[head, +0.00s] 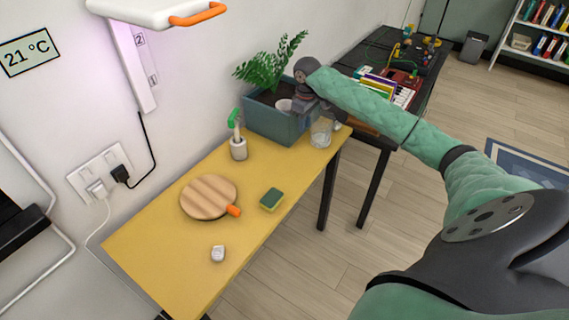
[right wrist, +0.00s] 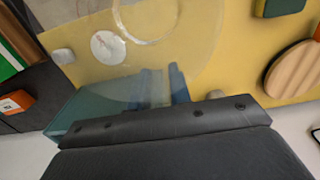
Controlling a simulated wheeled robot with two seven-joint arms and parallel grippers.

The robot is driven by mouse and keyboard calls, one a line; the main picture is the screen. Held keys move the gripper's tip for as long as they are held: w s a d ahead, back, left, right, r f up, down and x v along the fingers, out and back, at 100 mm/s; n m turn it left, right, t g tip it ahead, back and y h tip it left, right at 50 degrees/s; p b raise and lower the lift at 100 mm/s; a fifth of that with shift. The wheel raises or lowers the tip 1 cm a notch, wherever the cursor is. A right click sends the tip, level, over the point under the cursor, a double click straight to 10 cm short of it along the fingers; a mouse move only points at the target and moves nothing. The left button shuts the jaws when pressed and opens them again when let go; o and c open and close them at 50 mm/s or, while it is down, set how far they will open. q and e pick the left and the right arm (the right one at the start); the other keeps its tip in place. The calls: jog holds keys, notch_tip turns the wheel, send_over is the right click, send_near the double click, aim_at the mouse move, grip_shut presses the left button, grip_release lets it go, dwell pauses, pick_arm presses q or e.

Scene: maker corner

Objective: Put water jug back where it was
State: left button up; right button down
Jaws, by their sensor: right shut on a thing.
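The clear water jug (head: 321,133) is at the far right end of the yellow table, beside the planter. My right gripper (head: 308,108) is at the jug's upper left side and shut on it. In the right wrist view the see-through jug (right wrist: 188,22) fills the upper middle, with the gripper fingers (right wrist: 160,88) against it. The jug looks upright and very low over the table or on it; I cannot tell whether its base touches. My left gripper is not in view.
A blue-grey planter (head: 262,122) with a fern stands left of the jug. The yellow table (head: 160,240) also bears a brush in a holder (head: 238,148), a round wooden board (head: 207,198), a sponge (head: 271,199) and a small white object (head: 218,254). A dark table (head: 372,58) stands behind.

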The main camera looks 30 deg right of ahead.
jog(key=shift+w+a+f, duration=0.1)
jog(key=shift+a+f, duration=0.05)
jog(key=shift+a, duration=0.25)
jog(key=w+a+f+p, duration=0.2)
jog(key=f, duration=0.1)
jog(key=w+a+f+p, duration=0.2)
jog(key=w+a+f, duration=0.1)
jog(key=w+a+f+p, duration=0.2)
jog(key=f+p, duration=0.1)
jog(key=shift+w+a+f, duration=0.15)
jog(key=shift+a+f, duration=0.25)
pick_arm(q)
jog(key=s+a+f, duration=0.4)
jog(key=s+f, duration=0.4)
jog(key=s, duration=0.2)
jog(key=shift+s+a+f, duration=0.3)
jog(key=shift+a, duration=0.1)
pick_arm(e)
jog(key=shift+f, duration=0.5)
jog(key=c, duration=1.3)
grip_release()
jog(key=shift+f, duration=0.1)
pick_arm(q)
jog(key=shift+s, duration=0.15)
